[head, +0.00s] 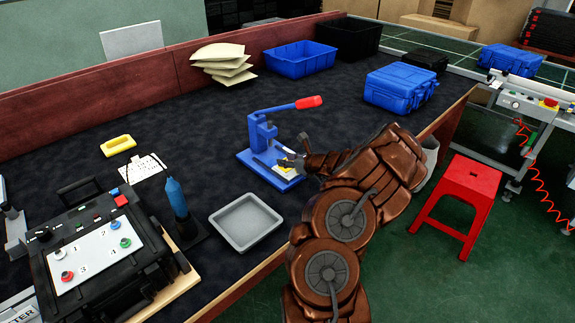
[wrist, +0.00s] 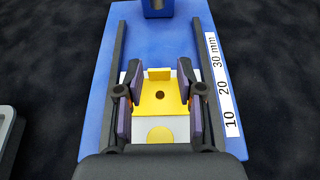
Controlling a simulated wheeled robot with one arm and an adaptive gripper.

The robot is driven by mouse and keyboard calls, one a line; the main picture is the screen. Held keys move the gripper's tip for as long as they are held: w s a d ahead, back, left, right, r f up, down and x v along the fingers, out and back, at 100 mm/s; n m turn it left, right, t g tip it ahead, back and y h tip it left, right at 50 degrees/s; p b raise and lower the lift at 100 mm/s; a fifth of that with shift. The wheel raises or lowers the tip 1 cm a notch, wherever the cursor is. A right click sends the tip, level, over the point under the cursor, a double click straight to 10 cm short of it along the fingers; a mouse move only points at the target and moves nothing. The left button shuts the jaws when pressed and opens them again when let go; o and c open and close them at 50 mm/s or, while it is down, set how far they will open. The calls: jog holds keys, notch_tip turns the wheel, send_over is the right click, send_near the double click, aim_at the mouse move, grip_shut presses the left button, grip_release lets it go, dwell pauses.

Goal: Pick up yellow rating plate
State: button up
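The yellow rating plate (wrist: 160,97) lies flat on a white piece on the blue base of the hand press (head: 258,131), with a dark hole near its middle and a raised yellow tab at its far edge. A yellow round patch (wrist: 160,134) shows on the white piece nearer to me. My gripper (wrist: 160,103) is low over the base, its purple-padded fingers spread to the left and right of the plate. I see no clear grip on it. In the head view my gripper (head: 291,163) partly hides the plate.
The press has a red-tipped lever (head: 308,102), side rails and a millimetre scale (wrist: 222,85). A blue bin (head: 300,59) and blue case (head: 400,88) stand behind.

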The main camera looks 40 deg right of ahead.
jog(key=shift+w+f, duration=0.1)
jog(key=shift+w, duration=0.25)
grip_shut()
dwell(0.4)
